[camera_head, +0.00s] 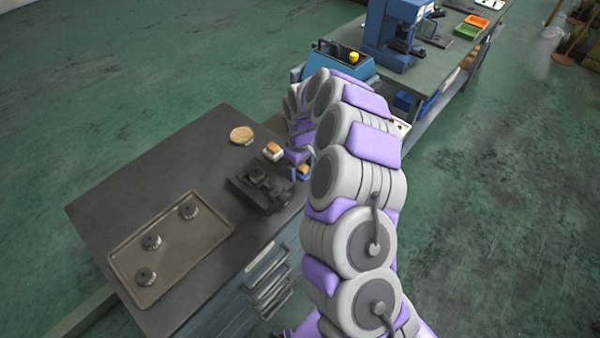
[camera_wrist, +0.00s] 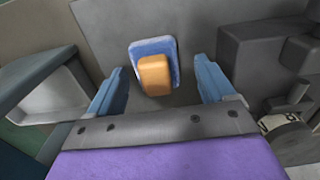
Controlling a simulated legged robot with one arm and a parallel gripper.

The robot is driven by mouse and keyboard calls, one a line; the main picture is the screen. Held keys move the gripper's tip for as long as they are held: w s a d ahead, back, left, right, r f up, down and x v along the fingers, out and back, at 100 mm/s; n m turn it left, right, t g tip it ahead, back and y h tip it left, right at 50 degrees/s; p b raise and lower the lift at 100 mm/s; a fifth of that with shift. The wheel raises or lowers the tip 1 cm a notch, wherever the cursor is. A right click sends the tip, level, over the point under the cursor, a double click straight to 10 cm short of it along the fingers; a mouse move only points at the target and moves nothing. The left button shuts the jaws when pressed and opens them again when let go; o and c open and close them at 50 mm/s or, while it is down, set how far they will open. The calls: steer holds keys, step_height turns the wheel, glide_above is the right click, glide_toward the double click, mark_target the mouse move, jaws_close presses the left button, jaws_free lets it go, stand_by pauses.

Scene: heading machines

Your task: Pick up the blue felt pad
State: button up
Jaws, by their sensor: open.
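The blue felt pad (camera_wrist: 152,47) lies flat on the dark bench top in the wrist view, with an orange block (camera_wrist: 155,75) on it. In the head view the pad (camera_head: 304,177) is small and partly hidden by my arm at the bench's right edge. My gripper (camera_wrist: 163,78) is open and empty. Its two blue fingers stand apart, one to the left and one to the right of the pad and block, and no contact shows. In the head view my gripper (camera_head: 297,156) is just by the pad, mostly hidden by the arm.
A dark vise-like fixture (camera_head: 262,188) stands close left of the pad. A white pad with an orange top (camera_head: 273,151) and a round tan disc (camera_head: 241,135) lie nearby. A metal tray (camera_head: 172,245) with several round parts fills the left bench. A blue machine (camera_head: 395,30) stands behind.

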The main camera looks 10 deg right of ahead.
mark_target(302, 166)
steer(key=shift+d+f, duration=0.15)
steer(key=shift+f, duration=0.1)
steer(key=shift+d, duration=0.25)
steer(key=c, duration=0.3)
steer(key=shift+a, duration=0.3)
steer(key=c, duration=0.6)
steer(key=shift+d, duration=0.15)
steer(key=shift+c, duration=1.1)
steer(key=shift+r, duration=0.2)
step_height(302, 166, up, 10)
steer(key=shift+f+p, duration=0.1)
steer(key=shift+p, duration=0.65)
